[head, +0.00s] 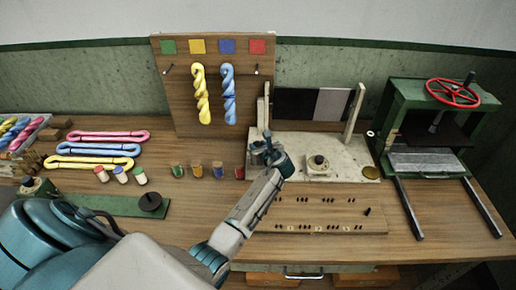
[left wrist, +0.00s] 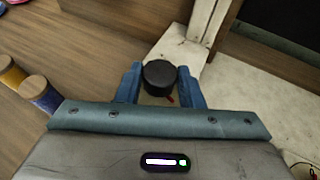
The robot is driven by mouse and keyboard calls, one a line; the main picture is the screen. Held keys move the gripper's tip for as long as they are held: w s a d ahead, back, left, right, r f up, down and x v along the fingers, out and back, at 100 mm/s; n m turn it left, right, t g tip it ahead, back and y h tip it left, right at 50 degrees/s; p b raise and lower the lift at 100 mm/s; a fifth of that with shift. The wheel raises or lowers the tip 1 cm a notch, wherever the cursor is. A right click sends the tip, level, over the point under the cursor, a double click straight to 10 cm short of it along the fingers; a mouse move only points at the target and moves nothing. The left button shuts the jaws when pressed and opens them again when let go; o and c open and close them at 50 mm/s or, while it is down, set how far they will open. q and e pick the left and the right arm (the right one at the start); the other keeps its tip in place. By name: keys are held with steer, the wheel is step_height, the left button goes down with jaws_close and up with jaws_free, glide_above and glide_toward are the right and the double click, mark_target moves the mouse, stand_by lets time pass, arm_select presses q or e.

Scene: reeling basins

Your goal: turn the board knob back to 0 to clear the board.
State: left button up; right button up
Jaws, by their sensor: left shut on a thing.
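My left gripper (head: 268,153) reaches the left end of a whitish base (head: 345,172). In the left wrist view its two blue fingers (left wrist: 161,86) are shut on a round black knob (left wrist: 160,73), one finger on each side. A small red mark (left wrist: 169,99) shows at the knob's near edge. The knob's scale cannot be read, and the gripper mostly hides the knob in the head view. A black panel and a white panel (head: 333,104) stand upright behind the base. Another knob-like piece (head: 318,163) sits on the base. My right gripper is not in view.
A peg board (head: 185,110) with yellow and blue twisted skeins stands behind. A drilled wooden board (head: 330,214) lies in front. A green press (head: 430,125) with a red wheel stands right.

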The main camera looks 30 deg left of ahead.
arm_select(q)
steer(key=n+g, duration=0.1)
steer(key=n+g+y+b, duration=0.1)
steer(key=g, duration=0.1)
steer(key=shift+w+d+n+y, duration=0.1)
steer(key=shift+w+n+y, duration=0.2)
steer(key=shift+n, duration=0.1)
steer(key=n+g+b, duration=0.1)
steer(key=n+g, duration=0.1)
steer(key=g, duration=0.1)
steer(key=shift+w+f+n+y+b, duration=0.1)
steer(key=shift+w+n+y+b, duration=0.05)
steer(key=shift+n+y+b, duration=0.25)
steer(key=n+g+b, duration=0.2)
steer(key=b, duration=0.1)
steer(key=n+g+h+b, duration=0.1)
steer(key=n+g+b, duration=0.1)
steer(key=g+b, duration=0.1)
steer(key=n+g+b, duration=0.2)
steer(key=b, duration=0.1)
steer(key=shift+w+f+g, duration=0.1)
steer(key=shift+w+g, duration=0.25)
steer(key=shift+g, duration=0.05)
steer(key=shift+n+h+b, duration=0.4)
steer(key=shift+n+b, duration=0.05)
steer(key=shift+n, duration=0.05)
steer(key=shift+g, duration=0.4)
steer(key=o, duration=1)
steer(key=shift+c, duration=0.2)
steer(key=shift+o, duration=0.2)
